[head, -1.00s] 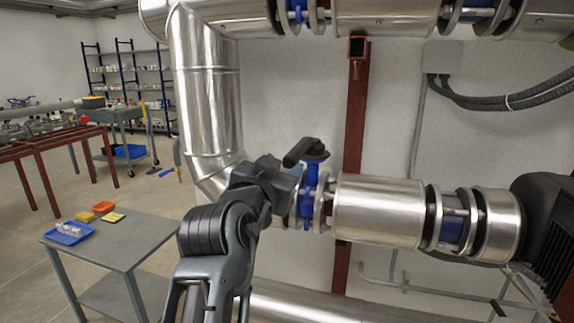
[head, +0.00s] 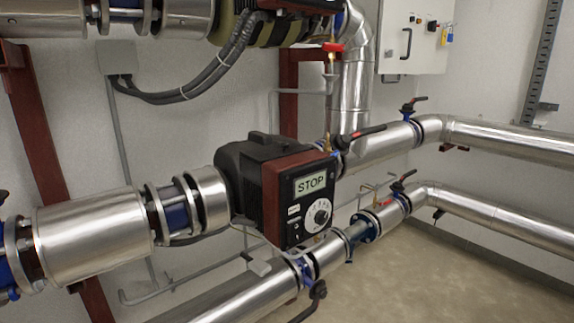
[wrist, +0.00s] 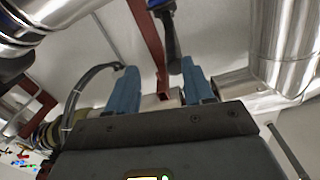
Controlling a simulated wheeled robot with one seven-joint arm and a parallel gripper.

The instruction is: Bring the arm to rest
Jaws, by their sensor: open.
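My gripper (wrist: 158,68) shows in the wrist view with its two blue fingers apart and nothing held between them. A dark handle with a blue part (wrist: 168,35) hangs at the top of that view, beyond the fingertips, close to the right finger. I cannot tell how far apart they are. My arm and gripper are not in the head view.
In the head view a pump with a STOP display (head: 311,184) sits between insulated silver pipes (head: 95,235). Red-handled valves (head: 360,133) stand to its right. A control cabinet (head: 414,35) hangs on the back wall. Floor (head: 460,270) is clear at lower right.

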